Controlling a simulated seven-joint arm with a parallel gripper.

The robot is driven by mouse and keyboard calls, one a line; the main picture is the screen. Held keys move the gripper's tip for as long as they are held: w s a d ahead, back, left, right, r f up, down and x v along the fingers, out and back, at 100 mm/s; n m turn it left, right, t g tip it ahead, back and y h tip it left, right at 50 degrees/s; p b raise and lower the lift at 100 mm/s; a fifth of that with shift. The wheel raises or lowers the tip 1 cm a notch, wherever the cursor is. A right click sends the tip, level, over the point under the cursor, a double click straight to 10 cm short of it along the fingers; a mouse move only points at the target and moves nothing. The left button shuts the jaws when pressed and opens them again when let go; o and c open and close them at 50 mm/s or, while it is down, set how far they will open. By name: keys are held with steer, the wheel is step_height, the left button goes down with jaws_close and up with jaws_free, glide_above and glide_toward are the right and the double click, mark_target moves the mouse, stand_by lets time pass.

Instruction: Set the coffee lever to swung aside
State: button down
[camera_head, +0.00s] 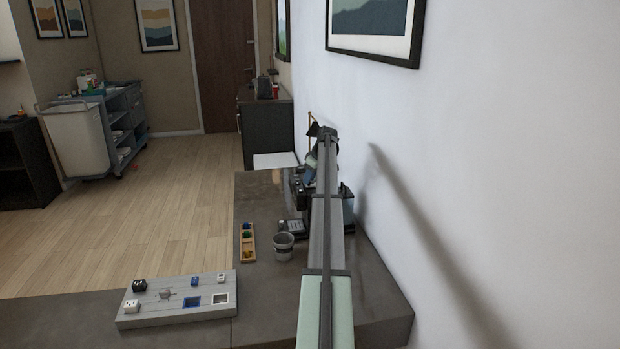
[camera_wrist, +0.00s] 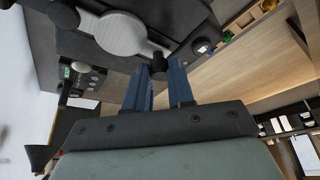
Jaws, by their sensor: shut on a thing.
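The coffee machine (camera_wrist: 190,18) shows as a dark body at the top of the wrist view. On it is a pale grey round disc (camera_wrist: 122,34) with a short bar running to a black round knob (camera_wrist: 158,63), which looks like the coffee lever. My gripper (camera_wrist: 160,74) has its two blue fingers on either side of this knob, shut on it at the fingertips. In the head view the machine (camera_head: 298,190) stands on the counter by the wall, largely hidden behind my arm. The lever cannot be made out there.
On the counter (camera_head: 270,290) stand a grey cup (camera_head: 284,246), a small wooden tray (camera_head: 248,243) with coloured pieces, and a dark device (camera_head: 291,228). A grey board (camera_head: 175,300) with small blocks lies at the front left. The white wall (camera_head: 500,150) is close on the right.

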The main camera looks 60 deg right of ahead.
steer(key=shift+s, duration=0.1)
stand_by(0.3)
steer(key=s+n, duration=0.1)
steer(key=s+a+n+y, duration=0.1)
steer(key=n, duration=0.1)
steer(key=shift+s+a+n, duration=0.15)
steer(key=shift+a+n, duration=0.15)
steer(key=s+n+y, duration=0.1)
steer(key=s+n, duration=0.1)
steer(key=n, duration=0.1)
steer(key=shift+s+a+n+g+y, duration=0.3)
steer(key=shift+s+a+y, duration=0.05)
steer(key=shift+y, duration=0.05)
steer(key=shift+s+d+n+g+y, duration=0.25)
steer(key=shift+s+n+g, duration=0.1)
steer(key=shift+s+n, duration=0.7)
steer(key=shift+s+d+n+g+y, duration=0.1)
steer(key=shift+s+n+g+y, duration=0.25)
steer(key=shift+s+n, duration=0.7)
steer(key=shift+s+d+n+g+y, duration=0.2)
steer(key=shift+s+n+g, duration=0.3)
steer(key=shift+n, duration=0.9)
steer(key=shift+s, duration=0.15)
steer(key=c, duration=1)
jaws_free()
